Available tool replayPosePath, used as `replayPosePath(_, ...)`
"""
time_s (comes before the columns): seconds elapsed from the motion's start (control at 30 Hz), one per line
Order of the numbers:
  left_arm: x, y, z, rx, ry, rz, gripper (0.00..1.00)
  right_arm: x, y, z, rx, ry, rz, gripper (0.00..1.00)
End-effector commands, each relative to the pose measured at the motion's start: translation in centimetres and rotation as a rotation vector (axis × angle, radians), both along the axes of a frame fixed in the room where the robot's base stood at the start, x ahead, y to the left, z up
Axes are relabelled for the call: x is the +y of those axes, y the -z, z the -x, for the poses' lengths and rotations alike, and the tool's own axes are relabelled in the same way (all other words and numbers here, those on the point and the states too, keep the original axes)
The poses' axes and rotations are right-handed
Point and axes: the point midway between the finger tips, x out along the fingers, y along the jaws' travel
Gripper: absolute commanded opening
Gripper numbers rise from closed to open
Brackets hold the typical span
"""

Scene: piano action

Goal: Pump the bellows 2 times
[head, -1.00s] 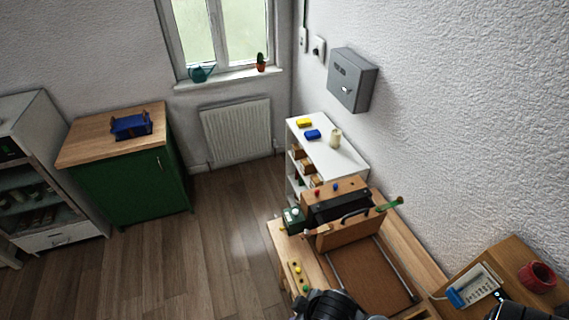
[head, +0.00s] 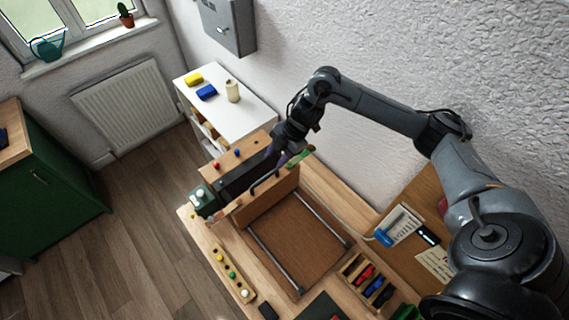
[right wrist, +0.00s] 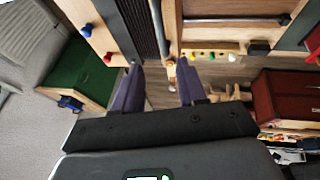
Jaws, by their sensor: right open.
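The bellows (head: 238,182) is a black ribbed block between a wooden box and an upright wooden board (head: 268,200). It also shows in the right wrist view (right wrist: 133,22), at the top. A dark curved handle (head: 264,180) stands beside the bellows in the head view; a grey bar (right wrist: 157,25) runs along it in the wrist view. My right gripper (head: 284,158) is over the far end of the handle. Its two purple fingers are apart in the wrist view (right wrist: 160,66), with the bar's end appearing between them. Contact cannot be told. My left gripper is out of view.
A wooden tray (head: 300,225) with metal rails lies in front of the board. A small green box (head: 203,197) stands at the bellows' left end. A white shelf (head: 258,112) is behind, by the wall. A divided box (head: 364,283) and a card (head: 402,222) are at right.

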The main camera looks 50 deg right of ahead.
Motion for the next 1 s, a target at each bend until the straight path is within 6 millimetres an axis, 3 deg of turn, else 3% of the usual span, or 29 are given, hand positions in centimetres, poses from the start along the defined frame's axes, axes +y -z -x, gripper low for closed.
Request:
replayPosePath(0.17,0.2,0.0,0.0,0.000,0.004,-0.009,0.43,-0.8,0.2,0.1,0.028,0.008,-0.004,0.41)
replayPosePath(0.7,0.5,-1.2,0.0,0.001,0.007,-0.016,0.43,2.1,7.4,-1.7,0.026,0.008,-0.004,0.41)
replayPosePath(1.0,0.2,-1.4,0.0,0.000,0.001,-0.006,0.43,2.7,9.2,-2.2,0.024,0.007,-0.002,0.41)
